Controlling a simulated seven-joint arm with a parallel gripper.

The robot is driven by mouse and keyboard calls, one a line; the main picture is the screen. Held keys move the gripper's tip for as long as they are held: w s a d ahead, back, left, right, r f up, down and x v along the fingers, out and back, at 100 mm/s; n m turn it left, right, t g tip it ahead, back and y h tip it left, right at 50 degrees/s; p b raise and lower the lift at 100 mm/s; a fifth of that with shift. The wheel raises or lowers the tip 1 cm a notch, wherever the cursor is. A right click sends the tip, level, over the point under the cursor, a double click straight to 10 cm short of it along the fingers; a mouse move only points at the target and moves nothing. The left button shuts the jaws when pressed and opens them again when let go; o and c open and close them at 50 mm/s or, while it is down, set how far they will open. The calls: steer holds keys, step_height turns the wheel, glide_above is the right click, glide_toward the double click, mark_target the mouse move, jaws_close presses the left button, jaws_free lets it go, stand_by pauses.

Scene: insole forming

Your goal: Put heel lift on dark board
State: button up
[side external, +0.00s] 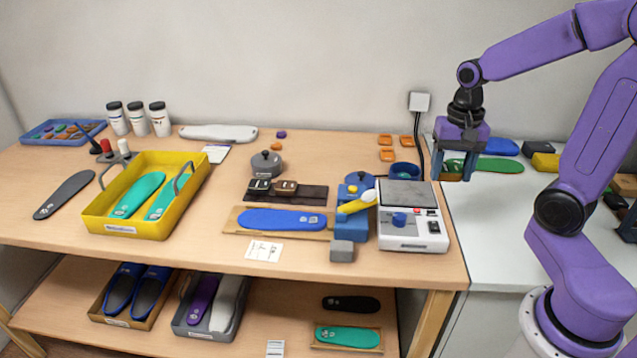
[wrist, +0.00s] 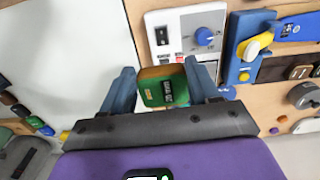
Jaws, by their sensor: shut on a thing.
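My gripper (side external: 454,176) is shut on a small green piece with a tan edge and a dark label, which I take to be the heel lift (wrist: 162,90). It sits between the two blue fingers in the wrist view, above the gap between the wooden bench and the white table. The dark board (side external: 314,193) lies flat on the bench, left of my gripper. Two small pieces, one dark and one brown, sit on its left and middle parts; its right end looks bare. Part of the board shows at the right edge of the wrist view (wrist: 271,75).
A white scale (side external: 413,238) and a blue press with a yellow handle (side external: 355,206) stand between my gripper and the board. A blue insole (side external: 280,220) lies in front of the board, and a lidded grey pot (side external: 266,163) behind it. A black cable (side external: 418,135) hangs behind the scale.

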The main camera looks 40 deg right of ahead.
steer(key=w+a+f, duration=0.1)
steer(key=w+a, duration=0.2)
steer(key=w, duration=0.2)
steer(key=w+a+f, duration=0.1)
steer(key=w+a, duration=0.3)
steer(key=w, duration=0.2)
steer(key=w+a+f, duration=0.1)
steer(key=w+a, duration=0.2)
steer(key=w, duration=0.3)
steer(key=shift+a+f, duration=0.25)
steer(key=shift+a, duration=0.1)
steer(key=w+f, duration=0.3)
steer(key=w, duration=0.1)
steer(key=w+f, duration=0.3)
steer(key=w, duration=0.2)
steer(key=w+a+f, duration=0.1)
steer(key=w+f, duration=0.2)
steer(key=w, duration=0.1)
steer(key=shift+w+a+f, duration=0.1)
steer(key=shift+w+f, duration=0.1)
steer(key=shift+w, duration=0.2)
steer(key=shift+w+f, duration=0.35)
steer(key=shift+f, duration=1.6)
steer(key=shift+f, duration=0.1)
